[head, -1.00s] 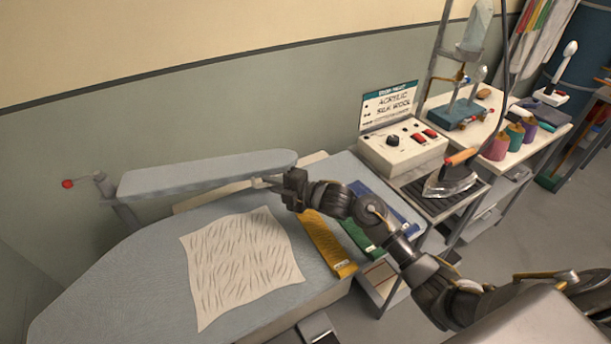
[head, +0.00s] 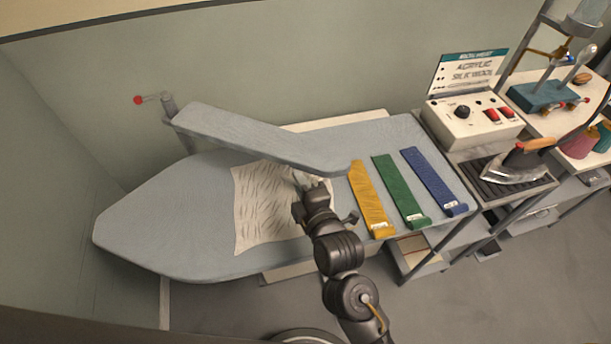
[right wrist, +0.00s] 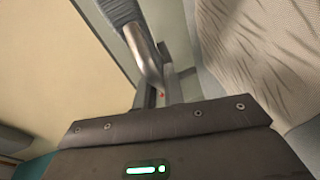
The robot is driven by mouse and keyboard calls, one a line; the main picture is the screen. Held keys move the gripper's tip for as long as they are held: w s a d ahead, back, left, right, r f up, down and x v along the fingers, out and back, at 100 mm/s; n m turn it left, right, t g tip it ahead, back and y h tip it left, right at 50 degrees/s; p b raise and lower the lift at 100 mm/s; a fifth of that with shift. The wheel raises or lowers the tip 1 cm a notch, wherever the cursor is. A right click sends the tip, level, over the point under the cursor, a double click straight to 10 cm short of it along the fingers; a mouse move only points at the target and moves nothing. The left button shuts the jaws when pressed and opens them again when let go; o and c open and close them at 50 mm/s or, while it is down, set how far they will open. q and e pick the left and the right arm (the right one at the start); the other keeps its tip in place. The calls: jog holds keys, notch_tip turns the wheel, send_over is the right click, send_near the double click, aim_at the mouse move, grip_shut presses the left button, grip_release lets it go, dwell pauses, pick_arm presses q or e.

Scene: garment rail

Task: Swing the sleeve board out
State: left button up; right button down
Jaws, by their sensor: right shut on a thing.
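The sleeve board (head: 250,135) is a long grey padded arm. It is joined to a metal post (head: 169,106) at the back left and slants over the main ironing board (head: 160,225), its free end near the yellow strip. My right gripper (head: 308,186) is at the sleeve board's front edge, near its free end, shut on its handle. The grip is mostly hidden in the head view. A bent metal bar (right wrist: 146,58), which looks like the handle, runs down to the gripper in the right wrist view. My left gripper is not in view.
A creased cream cloth (head: 258,215) lies on the main board, partly under the sleeve board. Yellow (head: 369,200), green (head: 400,190) and blue (head: 434,182) strips lie to its right. An iron (head: 522,160) rests beyond them. A red knob (head: 138,100) sits by the post.

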jog(key=c, duration=1.5)
grip_release()
jog(key=shift+a, duration=0.1)
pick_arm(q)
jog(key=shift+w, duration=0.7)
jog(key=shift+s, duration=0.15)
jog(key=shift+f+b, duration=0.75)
pick_arm(e)
jog(key=v, duration=1.1)
jog(key=shift+w, duration=0.1)
